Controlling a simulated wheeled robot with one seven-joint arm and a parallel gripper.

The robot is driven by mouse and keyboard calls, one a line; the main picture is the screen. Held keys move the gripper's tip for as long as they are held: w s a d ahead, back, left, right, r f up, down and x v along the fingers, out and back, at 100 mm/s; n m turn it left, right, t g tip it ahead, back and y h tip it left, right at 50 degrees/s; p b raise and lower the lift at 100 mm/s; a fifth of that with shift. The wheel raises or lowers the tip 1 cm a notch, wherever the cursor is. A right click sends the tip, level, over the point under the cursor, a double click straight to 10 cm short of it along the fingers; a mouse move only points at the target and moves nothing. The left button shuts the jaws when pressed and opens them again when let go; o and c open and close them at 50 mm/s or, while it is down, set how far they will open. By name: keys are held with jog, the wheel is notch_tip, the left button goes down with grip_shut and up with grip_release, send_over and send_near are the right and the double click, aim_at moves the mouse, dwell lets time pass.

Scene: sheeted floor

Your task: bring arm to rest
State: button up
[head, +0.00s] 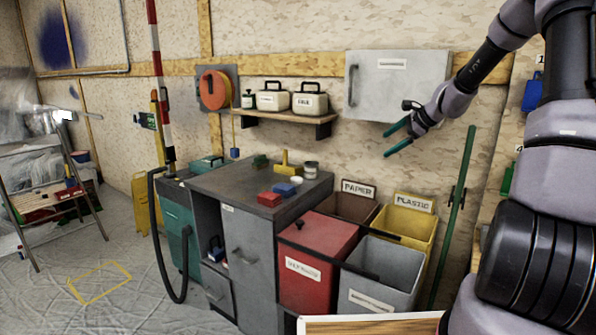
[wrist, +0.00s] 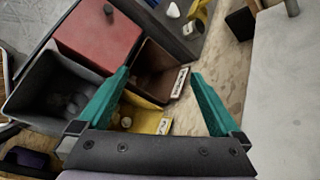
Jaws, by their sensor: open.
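My gripper (head: 390,137) is raised in front of the wall, just below the left part of the grey wall cabinet (head: 396,85). Its two teal fingers are spread apart with nothing between them. In the wrist view my gripper (wrist: 160,80) is also open and empty, with the bins below it. My arm comes in from the upper right in the head view, bent, with its forearm passing by the cabinet's right side.
A grey workbench (head: 225,182) holds several small items. Beside it stand a red bin (head: 312,262), a grey bin (head: 385,275), a brown PAPER bin (head: 350,207) and a yellow PLASTIC bin (head: 408,228). A green pole (head: 457,200) leans on the wall. Open floor lies left.

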jog(key=s+a+r+n+g+h, duration=0.1)
jog(key=s+a+r+n+h, duration=0.1)
jog(key=s+a+r+n, duration=0.45)
jog(key=s+r+n+h, duration=0.1)
jog(key=s+r+n, duration=0.1)
jog(key=s, duration=0.8)
jog(key=s+r+n+t+h, duration=0.1)
jog(key=s+r+n, duration=0.2)
jog(key=s, duration=0.8)
jog(key=s+r+n, duration=0.2)
jog(key=s+r, duration=0.2)
jog(key=s, duration=0.7)
jog(key=shift+s+d+r+n+h, duration=0.15)
jog(key=shift+r+n+h, duration=0.15)
jog(key=shift+n+h, duration=0.1)
